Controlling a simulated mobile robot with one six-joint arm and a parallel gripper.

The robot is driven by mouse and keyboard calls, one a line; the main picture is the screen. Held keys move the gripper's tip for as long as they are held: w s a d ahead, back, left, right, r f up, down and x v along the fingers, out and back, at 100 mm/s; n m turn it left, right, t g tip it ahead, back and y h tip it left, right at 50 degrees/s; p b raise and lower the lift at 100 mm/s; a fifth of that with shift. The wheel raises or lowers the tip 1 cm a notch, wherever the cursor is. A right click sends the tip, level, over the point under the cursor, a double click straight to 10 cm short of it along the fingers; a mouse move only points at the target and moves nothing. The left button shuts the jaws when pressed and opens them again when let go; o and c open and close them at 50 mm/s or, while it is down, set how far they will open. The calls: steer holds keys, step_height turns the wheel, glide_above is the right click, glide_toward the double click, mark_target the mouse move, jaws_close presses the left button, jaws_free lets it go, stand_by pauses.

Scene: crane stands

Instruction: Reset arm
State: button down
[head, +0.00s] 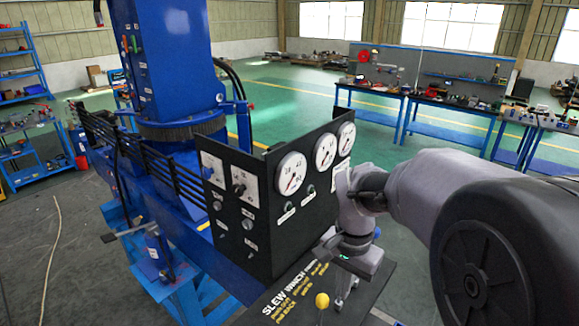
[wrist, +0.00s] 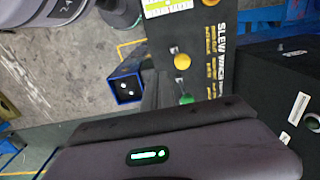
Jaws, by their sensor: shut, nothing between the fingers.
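My arm comes in from the right in the head view and bends down at the wrist. My gripper (head: 342,294) points down at the right side of the black control console (head: 262,215), above the panel lettered "SLEW WINCH" (head: 290,291). It is shut and holds nothing. A yellow knob (head: 322,300) stands on that panel, left of the gripper and apart from it. In the wrist view, the yellow knob (wrist: 182,61) and a green knob (wrist: 186,98) show on the panel.
The console face carries several white dials (head: 291,173) and small switches. A blue crane column (head: 165,65) stands behind it. Blue workbenches (head: 372,101) with tools stand at the back right. Green floor (head: 290,90) between them and the crane is open.

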steer(key=s+f+n+t+b, duration=0.1)
steer(key=s+f+t+b, duration=0.1)
steer(key=s+f+b, duration=0.4)
steer(key=s+a+f+n+t+y+b, duration=0.1)
steer(key=s+f+b, duration=0.5)
steer(key=f+b, duration=0.5)
steer(key=s+a+f+n+t+y+b, duration=0.1)
steer(key=s+f+b, duration=0.5)
steer(key=b, duration=1)
step_height(320, 180, down, 4)
steer(key=shift+r+t, duration=0.25)
steer(key=shift+t, duration=0.55)
steer(key=shift+s, duration=0.1)
